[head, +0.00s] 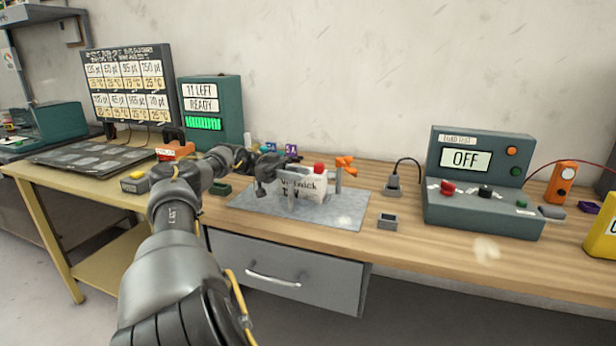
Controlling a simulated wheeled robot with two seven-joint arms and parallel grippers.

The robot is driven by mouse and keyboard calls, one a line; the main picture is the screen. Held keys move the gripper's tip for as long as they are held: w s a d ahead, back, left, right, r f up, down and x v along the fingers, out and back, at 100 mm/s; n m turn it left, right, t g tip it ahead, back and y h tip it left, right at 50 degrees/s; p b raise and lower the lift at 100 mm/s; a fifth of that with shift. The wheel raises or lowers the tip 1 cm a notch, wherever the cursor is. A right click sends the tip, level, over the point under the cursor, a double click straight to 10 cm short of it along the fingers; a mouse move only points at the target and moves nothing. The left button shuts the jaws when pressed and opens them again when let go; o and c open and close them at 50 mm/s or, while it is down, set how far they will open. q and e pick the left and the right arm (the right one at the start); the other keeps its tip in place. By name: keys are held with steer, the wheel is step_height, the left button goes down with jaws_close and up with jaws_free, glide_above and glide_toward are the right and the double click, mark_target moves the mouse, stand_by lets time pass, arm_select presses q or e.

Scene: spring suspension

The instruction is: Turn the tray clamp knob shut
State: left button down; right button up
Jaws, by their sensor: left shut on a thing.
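A tray clamp stands on a grey tray (345,216) on the wooden bench, with upright metal posts (291,196). A white pack (311,188) with dark lettering and a red top (319,169) sits between the posts. An orange winged piece (345,164) shows at the clamp's right side, apart from my gripper. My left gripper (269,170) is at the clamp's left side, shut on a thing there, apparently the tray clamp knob. Its fingers and wrist mostly hide that thing, so its turn angle cannot be told. My right gripper is not in view.
A teal test box reading OFF (477,183) stands at the right. A small grey holder (387,222) and a dark plug (393,187) are right of the tray. A teal READY display (211,108) stands behind left. A drawer (288,271) is below the bench top.

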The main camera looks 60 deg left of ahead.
arm_select(q)
steer(key=shift+f, duration=0.15)
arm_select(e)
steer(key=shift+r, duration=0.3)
arm_select(q)
steer(key=c, duration=1)
jaws_free()
steer(key=shift+c, duration=0.2)
